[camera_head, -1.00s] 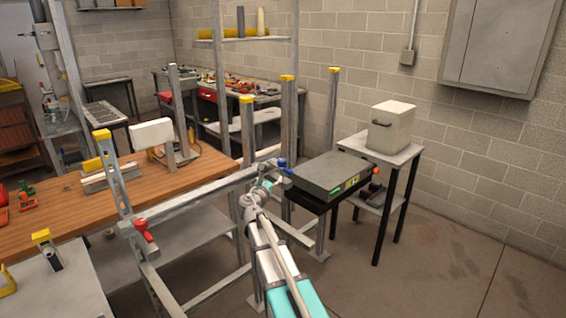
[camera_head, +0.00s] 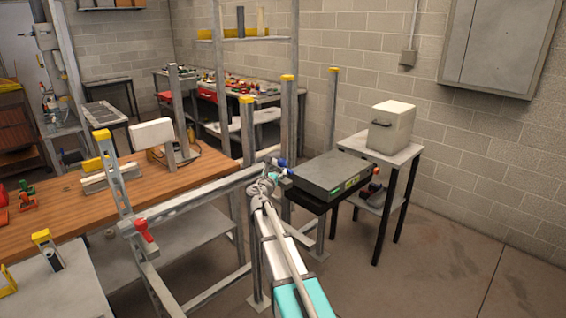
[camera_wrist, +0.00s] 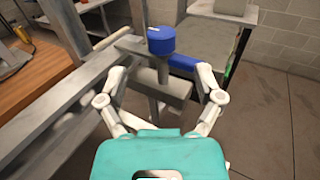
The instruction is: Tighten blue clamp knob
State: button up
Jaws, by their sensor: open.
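The blue clamp knob (camera_wrist: 161,40) is a round blue cap on a grey stem in the wrist view. A second blue piece (camera_wrist: 184,64) lies lower and right of it, partly hidden by a finger. The grey clamp body (camera_wrist: 160,88) sits on the metal rail below the knob. In the head view the blue knob (camera_head: 281,163) is small at the rail's far end. My gripper (camera_wrist: 162,74) is open and empty, its fingers spread to either side of the clamp, below the knob in the picture. In the head view my gripper (camera_head: 266,184) is just left of and below the knob.
A metal frame with a long rail (camera_head: 205,192) and upright posts stands around the clamp. A flat grey box (camera_head: 333,175) lies close on the right. A red-handled clamp (camera_head: 144,231) is on the near rail. A wooden bench (camera_head: 135,184) stands left; open floor lies right.

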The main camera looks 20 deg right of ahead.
aim_at(280, 163)
jog(key=x, duration=0.8)
jog(key=shift+w+d, duration=0.1)
jog(key=c, duration=1)
jog(key=shift+d, duration=0.25)
jog(key=shift+c, duration=0.9)
jog(key=shift+a, duration=0.25)
